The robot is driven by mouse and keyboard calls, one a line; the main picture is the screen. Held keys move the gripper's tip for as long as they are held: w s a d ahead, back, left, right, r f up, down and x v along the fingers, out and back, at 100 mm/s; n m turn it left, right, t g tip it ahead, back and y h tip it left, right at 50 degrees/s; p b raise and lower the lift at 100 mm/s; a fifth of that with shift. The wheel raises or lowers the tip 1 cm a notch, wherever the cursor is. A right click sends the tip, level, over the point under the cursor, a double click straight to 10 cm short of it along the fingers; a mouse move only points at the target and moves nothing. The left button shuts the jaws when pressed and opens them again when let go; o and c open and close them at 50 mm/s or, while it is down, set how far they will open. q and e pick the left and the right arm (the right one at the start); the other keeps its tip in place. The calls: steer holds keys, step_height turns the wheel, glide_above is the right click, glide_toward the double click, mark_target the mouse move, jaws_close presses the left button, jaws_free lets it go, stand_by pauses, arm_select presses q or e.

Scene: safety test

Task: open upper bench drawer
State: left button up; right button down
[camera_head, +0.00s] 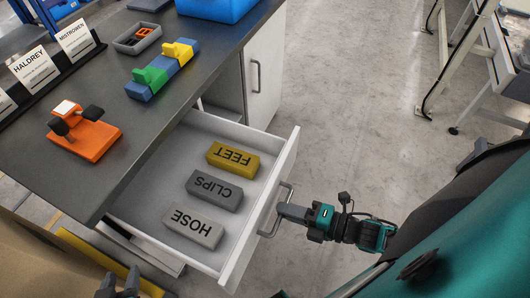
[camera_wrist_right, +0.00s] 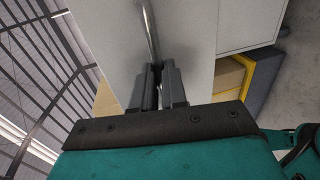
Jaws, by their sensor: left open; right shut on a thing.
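The upper bench drawer (camera_head: 150,185) is pulled out from under the dark bench top. It holds a yellow block marked FEET (camera_head: 232,159), a dark grey block marked CLIPS (camera_head: 214,191) and a light grey block marked HOSE (camera_head: 193,228). My right gripper (camera_head: 287,212) is shut on the drawer's metal handle (camera_head: 267,233) at the outside of the drawer front (camera_head: 262,210). In the right wrist view the handle (camera_wrist_right: 149,30) runs between the two fingers (camera_wrist_right: 157,85). My left gripper (camera_head: 120,286) is open and empty at the bottom edge, left of the drawer, partly cut off.
The bench top (camera_head: 120,185) bears an orange fixture (camera_head: 85,138), a blue base with green and yellow parts (camera_head: 160,75), a small grey tray (camera_head: 137,40) and a blue bin (camera_head: 215,8). A cupboard door with a handle (camera_head: 256,76) stands beyond the drawer.

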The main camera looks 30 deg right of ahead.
steer(key=v, duration=0.3)
steer(key=shift+s+d+f, duration=0.2)
steer(key=shift+f, duration=0.05)
steer(key=c, duration=1.2)
jaws_free()
